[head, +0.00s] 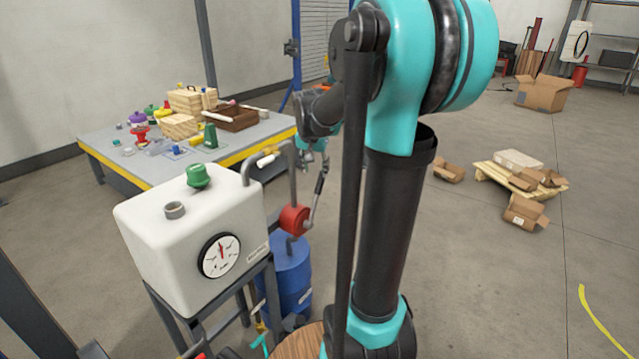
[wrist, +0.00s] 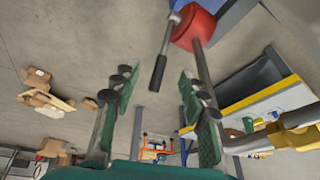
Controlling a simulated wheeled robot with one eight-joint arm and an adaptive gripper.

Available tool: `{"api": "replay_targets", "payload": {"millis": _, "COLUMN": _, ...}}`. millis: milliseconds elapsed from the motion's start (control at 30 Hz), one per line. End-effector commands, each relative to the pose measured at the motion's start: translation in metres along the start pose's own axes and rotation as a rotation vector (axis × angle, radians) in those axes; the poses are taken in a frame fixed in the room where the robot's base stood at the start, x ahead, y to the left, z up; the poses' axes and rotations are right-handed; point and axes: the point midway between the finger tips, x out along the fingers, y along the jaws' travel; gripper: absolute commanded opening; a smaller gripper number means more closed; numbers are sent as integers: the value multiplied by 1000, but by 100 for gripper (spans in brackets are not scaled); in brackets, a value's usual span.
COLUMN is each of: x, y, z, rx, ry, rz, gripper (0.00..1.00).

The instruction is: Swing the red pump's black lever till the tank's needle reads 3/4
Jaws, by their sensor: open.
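The red pump (head: 294,219) stands beside the white tank (head: 175,250) in the head view, and it also shows at the top of the wrist view (wrist: 194,27). Its black lever (head: 320,184) rises to the upper right; in the wrist view its black grip (wrist: 158,72) appears between my fingertips. The tank's round gauge (head: 220,256) has a red needle pointing about straight up; its markings are too small to read. My gripper (wrist: 157,82) is open, its green-padded fingers either side of the grip, with no clear contact. In the head view my arm partly hides the gripper.
A blue barrel (head: 291,275) stands under the pump. A grey pipe (head: 291,165) arches from pump to tank. A green knob (head: 199,175) sits on the tank. A cluttered table (head: 115,165) is behind. Boxes on a pallet (head: 500,175) lie right, with open floor around.

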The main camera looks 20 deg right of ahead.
Motion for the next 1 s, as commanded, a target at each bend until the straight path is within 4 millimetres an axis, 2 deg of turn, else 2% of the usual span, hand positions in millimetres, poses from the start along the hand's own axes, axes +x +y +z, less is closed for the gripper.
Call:
{"api": "replay_targets", "payload": {"millis": 33, "x": -3, "y": -6, "z": -23, "rx": 41, "ry": 6, "rz": 12, "gripper": 43}}
{"api": "replay_targets", "payload": {"millis": 100, "x": -6, "y": -11, "z": -45, "rx": 92, "ry": 12, "rz": 24, "gripper": 43}}
{"api": "replay_targets", "payload": {"millis": 233, "x": -8, "y": -15, "z": -66, "rx": 144, "ry": 20, "rz": 37, "gripper": 43}}
{"api": "replay_targets", "payload": {"millis": 367, "x": -3, "y": -16, "z": -72, "rx": 156, "ry": 22, "rz": 40, "gripper": 43}}
{"api": "replay_targets", "payload": {"millis": 467, "x": 8, "y": -16, "z": -71, "rx": 156, "ry": 22, "rz": 39, "gripper": 43}}
{"api": "replay_targets", "payload": {"millis": 1000, "x": 113, "y": -11, "z": -72, "rx": 154, "ry": 21, "rz": 39, "gripper": 43}}
